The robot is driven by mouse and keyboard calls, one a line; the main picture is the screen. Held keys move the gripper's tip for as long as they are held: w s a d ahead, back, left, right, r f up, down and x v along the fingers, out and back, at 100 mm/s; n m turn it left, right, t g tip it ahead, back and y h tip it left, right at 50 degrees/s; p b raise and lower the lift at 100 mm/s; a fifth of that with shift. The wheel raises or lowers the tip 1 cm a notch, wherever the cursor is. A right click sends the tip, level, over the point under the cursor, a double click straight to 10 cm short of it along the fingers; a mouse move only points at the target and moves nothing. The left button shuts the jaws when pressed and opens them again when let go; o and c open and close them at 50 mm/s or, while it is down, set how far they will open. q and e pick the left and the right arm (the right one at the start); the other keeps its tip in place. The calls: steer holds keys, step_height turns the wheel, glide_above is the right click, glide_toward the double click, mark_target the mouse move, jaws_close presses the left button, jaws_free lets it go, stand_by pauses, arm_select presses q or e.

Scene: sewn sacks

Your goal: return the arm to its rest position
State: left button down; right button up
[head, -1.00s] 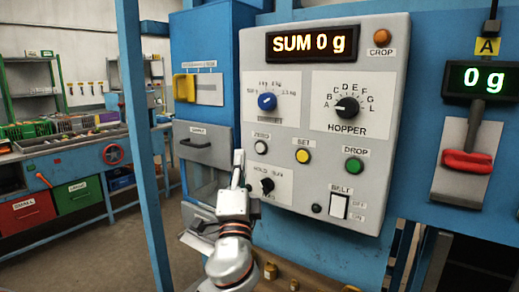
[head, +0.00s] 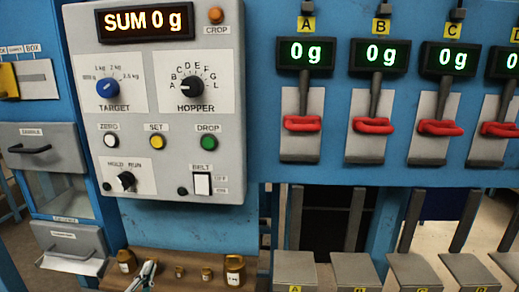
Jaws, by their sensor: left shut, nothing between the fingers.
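My left gripper (head: 146,270) shows at the bottom of the head view, left of centre, with only its finger end in the picture. It is shut and holds nothing. It appears in front of a brown shelf (head: 195,264), below the grey control panel (head: 160,205), apart from the panel's knobs and buttons. The rest of the left arm is below the picture's edge. My right gripper is not in view.
The panel display (head: 145,22) reads SUM 0 g. Several brass weights, one large (head: 234,270), stand on the shelf. Red-handled levers (head: 302,124) hang under 0 g displays at right, above grey hoppers (head: 295,270). A drawer (head: 43,148) is at left.

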arm_select(q)
steer(key=s+d+f+n+g+h, duration=0.1)
steer(key=s+d+f+n+g, duration=0.1)
steer(key=s+f, duration=0.5)
steer(key=s+d+f+n+g+h, duration=0.2)
steer(key=s+d+f, duration=0.1)
steer(key=s+f, duration=0.5)
steer(key=s+d+f+n+g+h, duration=0.2)
steer(key=s+f, duration=0.5)
steer(key=f, duration=0.5)
steer(key=shift+s+d+n, duration=0.25)
steer(key=shift+d+n, duration=0.05)
steer(key=shift+d, duration=0.5)
steer(key=c, duration=2.8)
jaws_free()
